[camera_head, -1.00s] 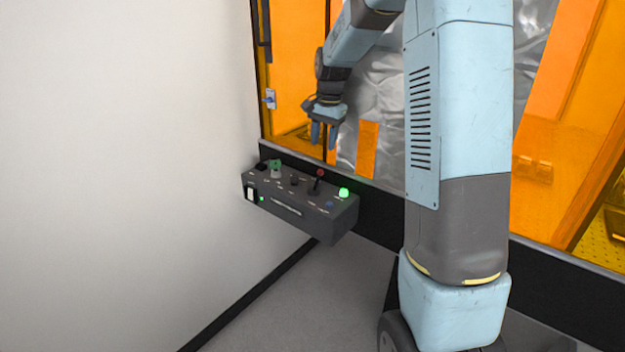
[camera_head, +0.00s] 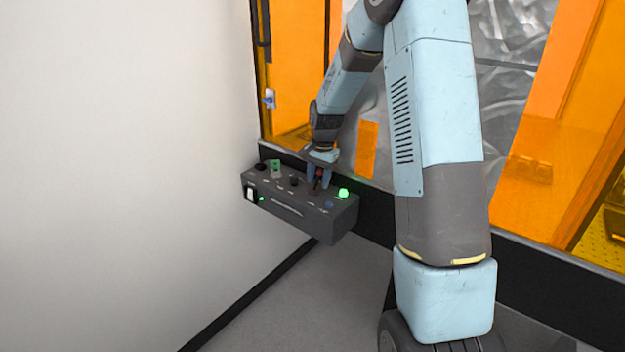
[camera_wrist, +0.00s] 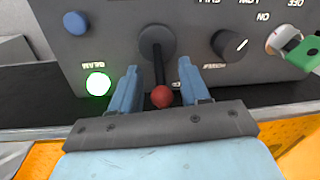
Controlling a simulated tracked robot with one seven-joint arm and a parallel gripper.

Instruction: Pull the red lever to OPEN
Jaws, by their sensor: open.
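The red lever is a black stick with a red ball knob (camera_wrist: 162,97), standing on the dark grey control box (camera_head: 290,212). In the wrist view the knob lies between the two blue fingers of my gripper (camera_wrist: 161,92), with a gap on either side. The stick runs up from the knob to a round dark base on the panel. My gripper (camera_head: 319,180) is open around the knob in the head view, where the fingers partly hide the lever. No OPEN label can be read.
A lit green button (camera_head: 343,194) marked BEAM is close beside the lever. A blue button (camera_wrist: 75,23), a black knob (camera_wrist: 230,43) and a green key-like piece (camera_wrist: 302,52) are also on the panel. Orange panels stand behind the box, and a white wall (camera_head: 120,150) at left.

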